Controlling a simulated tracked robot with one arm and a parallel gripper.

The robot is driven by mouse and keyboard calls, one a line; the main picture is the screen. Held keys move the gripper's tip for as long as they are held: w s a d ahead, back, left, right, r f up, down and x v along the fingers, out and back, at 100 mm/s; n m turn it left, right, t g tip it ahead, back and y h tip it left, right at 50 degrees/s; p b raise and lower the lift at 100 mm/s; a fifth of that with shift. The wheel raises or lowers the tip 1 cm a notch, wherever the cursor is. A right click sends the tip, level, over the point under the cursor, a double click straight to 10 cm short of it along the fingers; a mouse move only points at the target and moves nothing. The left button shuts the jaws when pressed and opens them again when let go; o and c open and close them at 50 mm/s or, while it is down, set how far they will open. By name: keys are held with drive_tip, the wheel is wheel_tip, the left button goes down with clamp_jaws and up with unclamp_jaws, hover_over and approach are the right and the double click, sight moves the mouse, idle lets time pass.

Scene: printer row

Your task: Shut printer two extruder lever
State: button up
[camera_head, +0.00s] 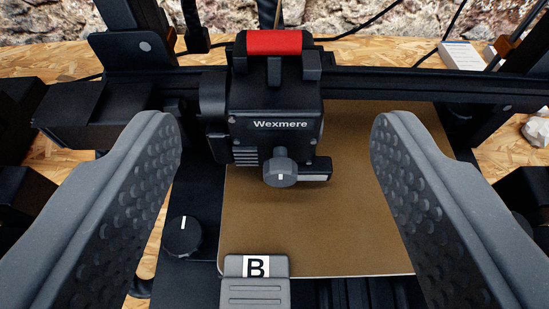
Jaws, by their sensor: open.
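A printer's black extruder head (276,108) marked "Wexmere" sits in the middle of the view on a dark cross rail. A red lever piece (274,42) lies across its top, at the far side of two black uprights. I cannot tell from this angle whether the lever is open or shut. A grey knob (281,167) with a white mark sits on the head's lower front. My gripper (276,130) is open and empty, with one grey dimpled finger on each side of the head. Neither finger appears to touch it.
A brown print bed (345,235) lies below the head. A black knob (182,236) is at the bed's left. Black frame uprights stand left and right. A small white box (461,55) is on the wooden table at the back right. Cables run behind the head.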

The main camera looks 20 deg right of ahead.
drive_tip(key=shift+v, duration=2.65)
drive_tip(key=shift+r, duration=0.1)
drive_tip(key=s+a+r+n+t+y+b, duration=0.1)
drive_tip(key=r+y, duration=0.1)
drive_tip(key=r, duration=0.8)
drive_tip(key=s+a+r+n+y+b, duration=0.1)
drive_tip(key=s+r+y, duration=0.1)
drive_tip(key=r, duration=0.8)
drive_tip(key=s+a+r+n+t+y+b, duration=0.1)
drive_tip(key=r+y, duration=0.1)
drive_tip(key=r, duration=0.9)
drive_tip(key=s+d+r, duration=0.3)
drive_tip(key=s+r, duration=0.5)
drive_tip(key=s, duration=0.2)
drive_tip(key=s+d+r+h+b, duration=0.1)
drive_tip(key=s+d+r, duration=0.2)
drive_tip(key=s+r, duration=0.6)
drive_tip(key=shift+s+d+r+n+h, duration=0.2)
drive_tip(key=shift+s+d+n+h, duration=0.15)
drive_tip(key=shift+s, duration=0.8)
